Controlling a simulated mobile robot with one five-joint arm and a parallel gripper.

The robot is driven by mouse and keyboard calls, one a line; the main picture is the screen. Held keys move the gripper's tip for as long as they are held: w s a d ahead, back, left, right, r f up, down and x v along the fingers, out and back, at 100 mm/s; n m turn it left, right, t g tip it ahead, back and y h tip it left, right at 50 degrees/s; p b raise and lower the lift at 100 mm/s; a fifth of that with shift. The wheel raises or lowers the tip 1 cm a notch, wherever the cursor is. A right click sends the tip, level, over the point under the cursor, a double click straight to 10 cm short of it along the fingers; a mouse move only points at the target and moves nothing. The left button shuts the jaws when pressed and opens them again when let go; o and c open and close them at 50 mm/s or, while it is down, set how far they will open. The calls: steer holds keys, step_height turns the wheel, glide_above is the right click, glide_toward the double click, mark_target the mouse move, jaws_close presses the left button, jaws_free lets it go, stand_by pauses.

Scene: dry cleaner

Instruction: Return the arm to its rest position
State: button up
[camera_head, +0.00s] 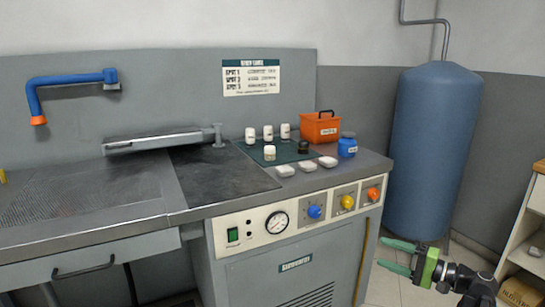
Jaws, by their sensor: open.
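My gripper (396,257) is at the lower right of the head view, with green fingers pointing left. The fingers are apart and nothing is between them. My arm reaches in from the right edge, its dark links (465,280) partly cut off by the frame. The gripper shows in front of the floor, to the right of the grey workbench's front panel (290,265) and below the blue tank. The picture does not show clearly how far it is from the bench.
A blue tank (434,150) stands in the corner. A shelf unit (525,225) is at the right edge. On the bench are several white bottles (268,132), white dishes (328,162), an orange box (320,127) and a blue jar (347,145). Floor (385,287) shows between bench and arm.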

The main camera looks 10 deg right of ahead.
steer(key=w+a+f+n+g, duration=0.2)
steer(key=a+f+g, duration=0.1)
steer(key=a, duration=0.6)
steer(key=w+a+f+n+g, duration=0.2)
steer(key=w+a+f+g, duration=0.1)
steer(key=a, duration=0.7)
steer(key=w+a+f+n+g, duration=0.2)
steer(key=a+f+g, duration=0.1)
steer(key=a, duration=0.6)
steer(key=s+a+f+n+g+h, duration=0.2)
steer(key=s+a+f+h, duration=0.1)
steer(key=a+f, duration=0.3)
steer(key=s+a+f+n+g+h, duration=0.2)
steer(key=a+f+g+h, duration=0.1)
steer(key=a+f, duration=0.3)
steer(key=d+f+h, duration=0.2)
steer(key=d+h, duration=0.3)
steer(key=d, duration=0.4)
step_height(320, 180, up, 32)
steer(key=p, duration=3.2)
steer(key=shift+s+r, duration=0.2)
steer(key=shift+s, duration=0.05)
